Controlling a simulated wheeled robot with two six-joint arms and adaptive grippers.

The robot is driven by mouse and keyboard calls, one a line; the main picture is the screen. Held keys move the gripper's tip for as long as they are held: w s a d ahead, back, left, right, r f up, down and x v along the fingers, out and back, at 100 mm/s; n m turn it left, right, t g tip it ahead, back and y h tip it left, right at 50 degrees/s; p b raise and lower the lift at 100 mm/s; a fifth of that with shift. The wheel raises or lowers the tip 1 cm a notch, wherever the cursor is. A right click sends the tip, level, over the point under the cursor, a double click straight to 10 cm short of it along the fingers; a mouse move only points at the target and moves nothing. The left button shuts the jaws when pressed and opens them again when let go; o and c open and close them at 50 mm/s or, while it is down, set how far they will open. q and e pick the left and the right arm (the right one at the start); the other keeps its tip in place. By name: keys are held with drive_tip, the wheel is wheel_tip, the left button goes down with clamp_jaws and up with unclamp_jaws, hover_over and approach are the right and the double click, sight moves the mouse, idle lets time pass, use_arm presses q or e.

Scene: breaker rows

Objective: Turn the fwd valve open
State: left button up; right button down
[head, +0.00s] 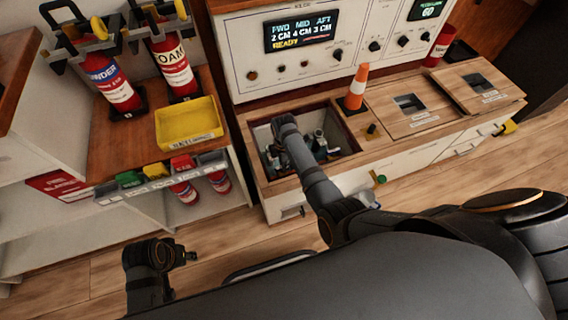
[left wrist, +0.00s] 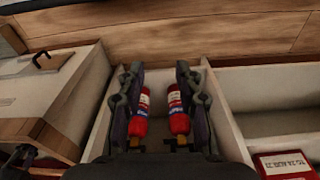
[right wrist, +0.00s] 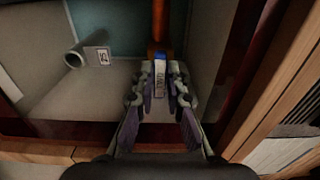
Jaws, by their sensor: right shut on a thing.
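My right arm reaches into the open bay (head: 258,138) in the wooden counter in the head view. My left gripper (left wrist: 158,85) is open and empty in the left wrist view, with fingers spread above red extinguishers on a shelf.
A panel display (head: 299,32) reads FWD, MID, AFT, 2, 4 and 3 CM, READY. An orange and white cone (head: 356,88) stands beside the bay. Two lidded hatches (head: 407,106) lie to the right. A yellow tray (head: 188,124) and extinguishers (head: 112,85) stand left. A grey pipe stub (right wrist: 75,56) is in the bay.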

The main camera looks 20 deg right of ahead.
use_arm(q)
wheel_tip(320, 180, down, 10)
drive_tip(key=a+p, duration=0.3)
drive_tip(key=p, duration=0.1)
use_arm(e)
drive_tip(key=m, duration=0.3)
drive_tip(key=shift+s+r, duration=0.15)
drive_tip(key=shift+r, duration=0.1)
drive_tip(key=m+p, duration=0.3)
drive_tip(key=m, duration=0.2)
drive_tip(key=shift+s+f, duration=0.1)
drive_tip(key=m+p, duration=0.1)
drive_tip(key=m, duration=0.2)
drive_tip(key=shift+a+m, duration=0.1)
drive_tip(key=shift+m, duration=0.2)
drive_tip(key=m, duration=0.2)
drive_tip(key=shift+s+a+f+m+p, duration=0.1)
drive_tip(key=shift+m+p, duration=0.2)
drive_tip(key=m, duration=0.3)
use_arm(q)
drive_tip(key=s+a+f, duration=0.2)
drive_tip(key=s+f, duration=0.6)
drive_tip(key=s, duration=0.1)
drive_tip(key=shift+s+f+y, duration=0.35)
drive_tip(key=shift+f+y, duration=0.05)
use_arm(e)
drive_tip(key=shift+a+m, duration=0.1)
drive_tip(key=shift+m, duration=0.4)
use_arm(q)
drive_tip(key=shift+w, duration=0.15)
